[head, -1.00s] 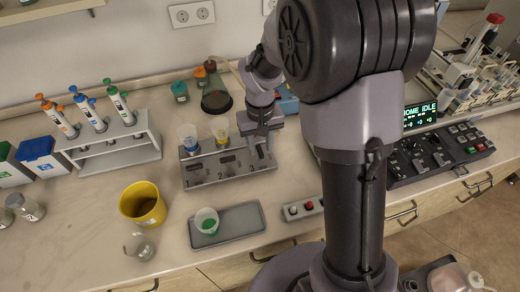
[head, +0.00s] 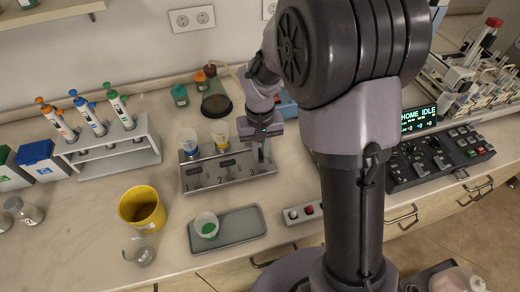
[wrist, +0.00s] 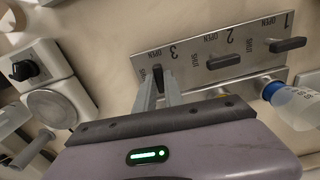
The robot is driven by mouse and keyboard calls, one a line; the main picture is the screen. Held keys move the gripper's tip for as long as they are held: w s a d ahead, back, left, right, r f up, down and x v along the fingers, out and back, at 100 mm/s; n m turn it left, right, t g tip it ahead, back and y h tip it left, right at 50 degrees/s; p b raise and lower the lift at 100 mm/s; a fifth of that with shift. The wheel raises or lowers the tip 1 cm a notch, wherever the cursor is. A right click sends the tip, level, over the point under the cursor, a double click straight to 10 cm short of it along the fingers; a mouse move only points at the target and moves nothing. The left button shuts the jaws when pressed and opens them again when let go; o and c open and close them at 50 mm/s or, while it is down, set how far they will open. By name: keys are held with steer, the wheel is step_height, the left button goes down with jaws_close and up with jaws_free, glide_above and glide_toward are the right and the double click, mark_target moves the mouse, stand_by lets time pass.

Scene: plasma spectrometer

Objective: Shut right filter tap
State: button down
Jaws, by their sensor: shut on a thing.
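The grey tap panel (head: 205,181) lies on the bench with taps numbered 1 to 3, each with OPEN and SHUT labels. It also shows in the wrist view (wrist: 195,44). Tap 3, at the panel's right in the head view, has its dark handle (wrist: 158,72) between my fingers. My gripper (wrist: 158,85) is shut on this handle, which points across the panel toward the OPEN side. The fingers hide its lower part. The handles of tap 2 (wrist: 222,61) and tap 1 (wrist: 288,44) lie along the panel. In the head view my gripper (head: 262,157) is over the right end.
Two cups, one blue-rimmed (head: 188,142) and one yellow (head: 220,132), stand behind the panel. A tray (head: 240,225) with a cup of green material (head: 207,226) is in front. A yellow pot (head: 142,208) and a switch box (head: 303,212) are nearby. A flask (head: 216,102) stands behind.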

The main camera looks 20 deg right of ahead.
steer(key=m, duration=0.3)
steer(key=shift+m, duration=0.4)
steer(key=m+b, duration=0.1)
steer(key=m, duration=0.3)
steer(key=shift+m, duration=0.3)
steer(key=m+b, duration=0.1)
steer(key=m, duration=0.3)
steer(key=shift+m+b, duration=0.85)
steer(key=shift+m, duration=1.55)
steer(key=c, duration=1.4)
jaws_free()
steer(key=shift+c, duration=0.2)
steer(key=shift+r, duration=0.15)
